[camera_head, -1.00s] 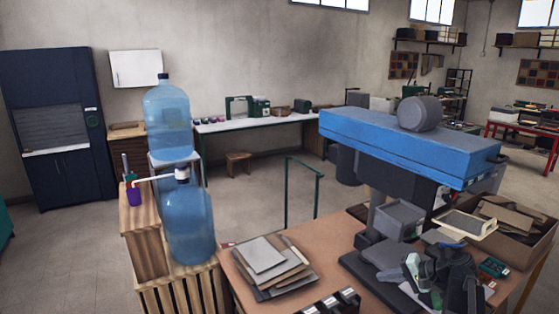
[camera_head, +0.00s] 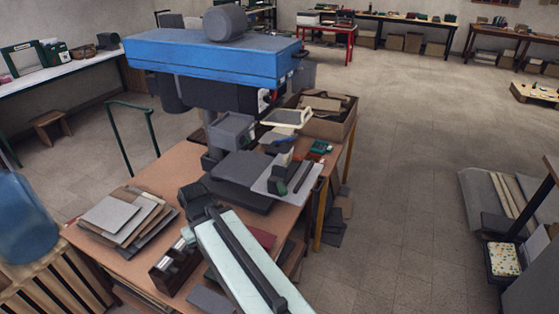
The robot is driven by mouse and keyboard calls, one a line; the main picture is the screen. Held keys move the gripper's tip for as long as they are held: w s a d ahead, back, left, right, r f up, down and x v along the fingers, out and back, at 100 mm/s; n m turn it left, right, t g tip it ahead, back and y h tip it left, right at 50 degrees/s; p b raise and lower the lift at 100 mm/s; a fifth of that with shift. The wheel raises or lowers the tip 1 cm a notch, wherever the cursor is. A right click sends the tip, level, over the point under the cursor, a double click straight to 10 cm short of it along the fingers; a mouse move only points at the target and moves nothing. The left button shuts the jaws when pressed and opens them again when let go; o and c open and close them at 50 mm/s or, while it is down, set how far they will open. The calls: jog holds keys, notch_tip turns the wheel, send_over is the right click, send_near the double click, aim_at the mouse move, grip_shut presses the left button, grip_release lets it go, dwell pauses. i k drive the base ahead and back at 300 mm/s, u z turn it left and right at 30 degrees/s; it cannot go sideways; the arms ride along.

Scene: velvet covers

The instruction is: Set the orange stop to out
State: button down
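I cannot make out an orange stop in the current head view. A machine with a blue head (camera_head: 215,60) and a grey motor on top stands on the brown bench, its dark base (camera_head: 238,190) below. My pale arm link with a dark bar reaches up from the bottom edge over the bench's front, ending in a dark part left of the machine's base. I cannot pick out my gripper's fingers there, nor whether they are open or shut.
Flat sheets (camera_head: 125,215) and a dark slotted holder (camera_head: 172,265) lie on the bench (camera_head: 95,243). A grey bin (camera_head: 232,131) and a cardboard box (camera_head: 326,122) stand near the machine. A blue bottle (camera_head: 22,220) is at the left. The floor (camera_head: 400,190) right of the bench is mostly clear.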

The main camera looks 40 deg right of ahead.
aim_at(295, 157)
jog(key=z, duration=1.2)
